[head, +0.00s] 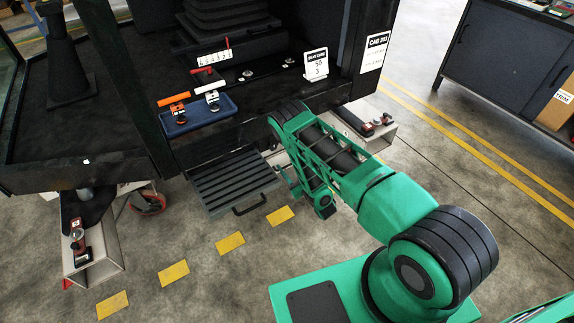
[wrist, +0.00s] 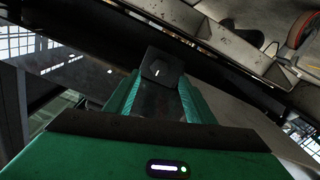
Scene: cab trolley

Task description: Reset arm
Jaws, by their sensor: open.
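My green and black arm (head: 345,165) reaches from the lower right of the head view toward the front of the cab, bends near the sill and folds back down. Its far end hangs beside the cab step, partly hidden behind my own arm links. In the wrist view my gripper (wrist: 160,84) shows as a green body with a lit indicator and two green sides with a gap between them. It looks open, and I see nothing held. A dark block (wrist: 162,68) shows at the far end of the gap; I cannot tell whether it touches.
The cab floor (head: 275,78) carries a blue tray (head: 210,122) with two small handled devices and a standing number card (head: 316,66). A ribbed step (head: 225,182) juts out below. A grey cabinet (head: 500,55) stands at the right. Open floor with yellow markings lies in front.

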